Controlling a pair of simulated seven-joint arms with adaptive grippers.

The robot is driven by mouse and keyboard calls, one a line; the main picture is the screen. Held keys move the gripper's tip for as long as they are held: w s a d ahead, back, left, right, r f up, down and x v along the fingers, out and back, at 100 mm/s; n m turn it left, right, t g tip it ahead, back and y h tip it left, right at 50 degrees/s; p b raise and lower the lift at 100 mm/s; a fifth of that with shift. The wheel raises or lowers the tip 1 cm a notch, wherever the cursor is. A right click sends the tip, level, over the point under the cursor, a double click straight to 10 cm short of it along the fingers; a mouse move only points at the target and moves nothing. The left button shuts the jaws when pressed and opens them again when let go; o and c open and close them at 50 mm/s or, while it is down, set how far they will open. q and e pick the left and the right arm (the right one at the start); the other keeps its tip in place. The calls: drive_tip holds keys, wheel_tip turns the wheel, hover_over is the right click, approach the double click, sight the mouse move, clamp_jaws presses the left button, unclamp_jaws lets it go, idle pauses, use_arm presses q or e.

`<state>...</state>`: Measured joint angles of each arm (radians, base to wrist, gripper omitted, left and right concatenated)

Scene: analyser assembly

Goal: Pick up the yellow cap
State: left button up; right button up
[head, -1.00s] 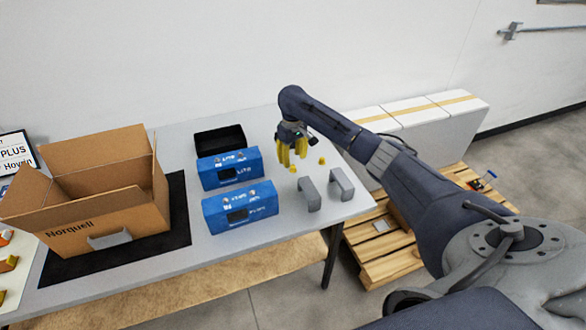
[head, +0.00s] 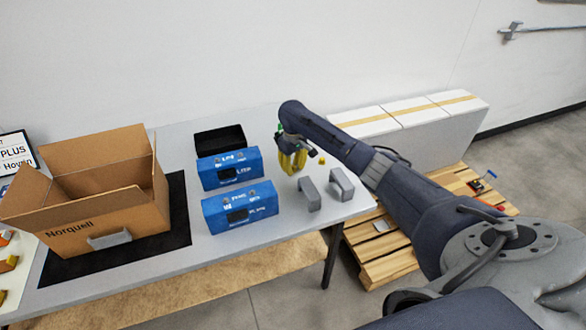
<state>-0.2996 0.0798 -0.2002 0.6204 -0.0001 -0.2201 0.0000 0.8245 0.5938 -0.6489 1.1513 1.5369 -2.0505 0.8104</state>
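A small yellow cap (head: 322,160) lies on the grey table, just right of my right gripper (head: 291,170). The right gripper has yellow fingers and points down close to the tabletop. It covers the spot where another small yellow cap lay in the earlier view, so that cap is hidden or merges with the fingers. The fingertips are too small and blurred to tell if they are open or shut on it. My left gripper is not in view.
Two grey brackets (head: 309,194) stand just in front of the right gripper. Two blue boxes (head: 240,207) and a black tray (head: 219,141) are to its left. An open cardboard box (head: 140,206) stands on a black mat (head: 180,215). The table's right edge is near.

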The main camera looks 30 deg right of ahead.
clamp_jaws()
